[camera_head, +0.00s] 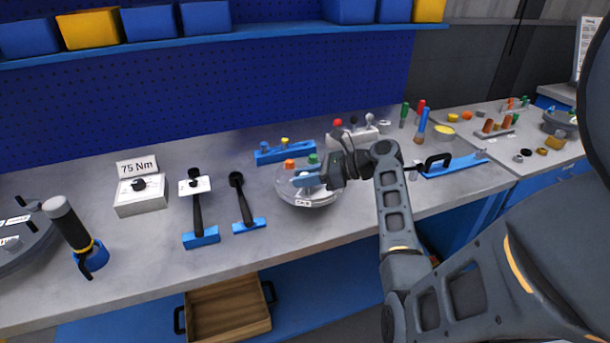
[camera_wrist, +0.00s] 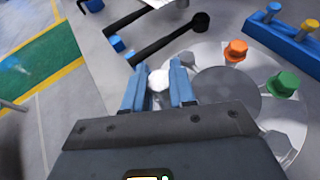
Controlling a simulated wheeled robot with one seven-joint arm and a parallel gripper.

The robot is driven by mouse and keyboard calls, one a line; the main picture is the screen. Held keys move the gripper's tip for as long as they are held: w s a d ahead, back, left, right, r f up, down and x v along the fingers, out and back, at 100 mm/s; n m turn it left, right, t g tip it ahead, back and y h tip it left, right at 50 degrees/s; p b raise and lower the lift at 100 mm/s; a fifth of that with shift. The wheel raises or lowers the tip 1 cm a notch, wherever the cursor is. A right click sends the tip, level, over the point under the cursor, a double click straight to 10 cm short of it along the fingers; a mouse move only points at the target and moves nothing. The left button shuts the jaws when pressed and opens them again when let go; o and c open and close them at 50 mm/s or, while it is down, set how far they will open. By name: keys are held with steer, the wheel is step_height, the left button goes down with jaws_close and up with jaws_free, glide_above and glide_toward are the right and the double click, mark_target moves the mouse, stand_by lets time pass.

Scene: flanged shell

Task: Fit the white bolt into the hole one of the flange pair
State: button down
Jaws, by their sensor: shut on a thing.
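An orange bolt (camera_wrist: 236,51) and a green bolt (camera_wrist: 283,84) stand in the flange, with grey bolt heads (camera_wrist: 276,141) around the rim. The label for hole one cannot be made out.
Behind the flange is a blue rack (camera_head: 284,152) with coloured bolts. To the left lie two black-handled tools (camera_head: 242,200) and a box marked 75 Nm (camera_head: 141,195). A blue tool with a black handle (camera_head: 455,164) lies to the right. The bench front is mostly clear.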

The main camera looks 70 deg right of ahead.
mark_target(306, 195)
steer(key=shift+f+b, duration=0.3)
steer(key=shift+f, duration=1.2)
steer(key=c, duration=0.8)
jaws_free()
steer(key=shift+c, duration=0.2)
steer(key=shift+s, duration=0.15)
steer(key=v, duration=0.7)
steer(key=shift+s+r+b, duration=0.2)
steer(key=shift+r+b, duration=0.05)
steer(key=shift+b, duration=0.1)
steer(key=shift+d, duration=0.1)
